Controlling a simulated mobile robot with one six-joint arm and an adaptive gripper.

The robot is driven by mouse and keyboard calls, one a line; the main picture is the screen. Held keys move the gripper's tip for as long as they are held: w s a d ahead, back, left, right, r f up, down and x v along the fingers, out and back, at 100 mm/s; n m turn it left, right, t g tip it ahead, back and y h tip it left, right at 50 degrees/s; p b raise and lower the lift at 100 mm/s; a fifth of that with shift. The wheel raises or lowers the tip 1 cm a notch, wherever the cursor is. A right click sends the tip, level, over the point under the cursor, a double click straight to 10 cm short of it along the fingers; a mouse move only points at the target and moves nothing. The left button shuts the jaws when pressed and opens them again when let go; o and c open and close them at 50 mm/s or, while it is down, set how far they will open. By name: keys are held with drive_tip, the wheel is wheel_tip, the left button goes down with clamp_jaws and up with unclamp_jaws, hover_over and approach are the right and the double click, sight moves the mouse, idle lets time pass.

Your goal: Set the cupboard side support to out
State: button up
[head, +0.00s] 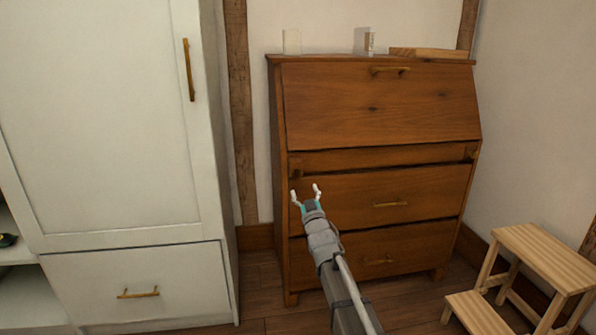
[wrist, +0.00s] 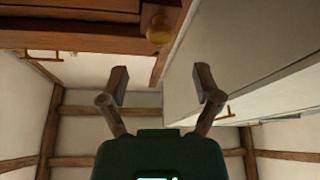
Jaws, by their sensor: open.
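The wooden bureau (head: 375,110) has a small support block at each end of the rail under its closed slanted lid. The cupboard side support (head: 295,164) is the left one, nearest the white cupboard (head: 110,120). It looks about flush with the bureau front. A round brass knob (wrist: 160,28) shows large at the top of the wrist view, on dark wood. The far support (head: 472,151) also looks pushed in. My gripper (head: 305,191) is open and empty, just below the left support in the head view. In the wrist view my gripper (wrist: 160,83) has its fingertips apart, below the knob.
The cupboard's side stands close left of the bureau. A wooden step stool (head: 545,257) stands at the right.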

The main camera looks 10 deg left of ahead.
sight(299, 175)
drive_tip(key=p+x, duration=0.2)
drive_tip(key=x, duration=0.6)
drive_tip(key=shift+p, duration=0.3)
clamp_jaws()
